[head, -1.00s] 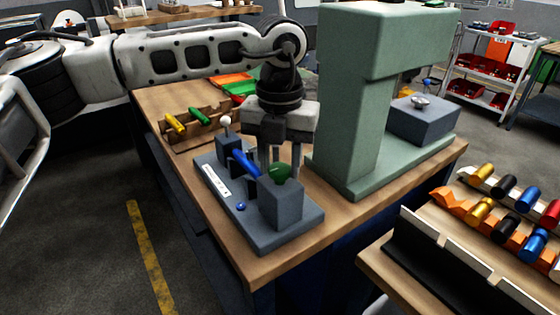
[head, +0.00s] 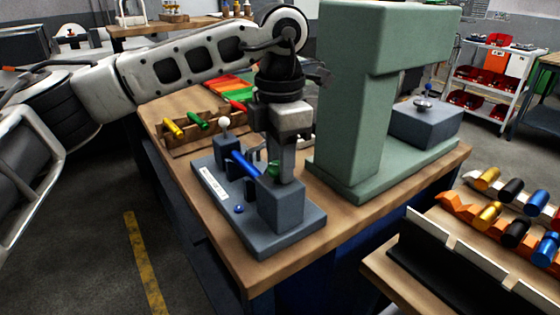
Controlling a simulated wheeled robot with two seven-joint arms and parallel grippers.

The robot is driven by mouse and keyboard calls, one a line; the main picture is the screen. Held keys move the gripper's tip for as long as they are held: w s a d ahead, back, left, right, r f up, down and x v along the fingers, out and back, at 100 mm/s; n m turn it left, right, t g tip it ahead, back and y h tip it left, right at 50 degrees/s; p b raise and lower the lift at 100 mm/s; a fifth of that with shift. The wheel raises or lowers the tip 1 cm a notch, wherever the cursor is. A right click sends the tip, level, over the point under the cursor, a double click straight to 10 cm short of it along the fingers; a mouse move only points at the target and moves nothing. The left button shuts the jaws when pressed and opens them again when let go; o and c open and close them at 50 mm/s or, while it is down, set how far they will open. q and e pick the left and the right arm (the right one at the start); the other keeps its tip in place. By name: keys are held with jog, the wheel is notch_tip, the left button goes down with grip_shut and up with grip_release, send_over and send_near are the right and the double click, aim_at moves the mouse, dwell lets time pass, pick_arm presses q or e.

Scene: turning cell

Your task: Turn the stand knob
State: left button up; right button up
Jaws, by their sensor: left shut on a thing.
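A grey stand (head: 262,236) sits on the wooden bench, with a low base plate and upright blocks. A green knob (head: 272,168) tops its front block (head: 282,207); most of the knob is hidden behind my fingers. My left gripper (head: 283,168) points straight down over this block and is shut on the green knob, seen almost edge-on. A blue rod (head: 244,163) lies tilted just left of my fingers. A white ball-topped lever (head: 225,122) stands at the stand's back. A small blue knob (head: 239,208) is on the base plate. My right gripper is out of view.
A tall green press frame (head: 350,110) stands close to the right of my left gripper. A wooden rack (head: 180,140) with coloured handles lies behind the stand. A second table (head: 378,270) with coloured cylinders is at right.

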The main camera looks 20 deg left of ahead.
pick_arm(q)
jog(key=m, duration=0.3)
jog(key=shift+m, duration=0.4)
jog(key=m, duration=0.3)
jog(key=shift+m+b, duration=0.3)
jog(key=shift+b, duration=0.1)
jog(key=m, duration=0.3)
jog(key=shift+m, duration=0.4)
jog(key=m, duration=0.3)
jog(key=shift+r+m, duration=0.1)
jog(key=shift+m, duration=0.2)
jog(key=m, duration=1)
jog(key=shift+m, duration=1.3)
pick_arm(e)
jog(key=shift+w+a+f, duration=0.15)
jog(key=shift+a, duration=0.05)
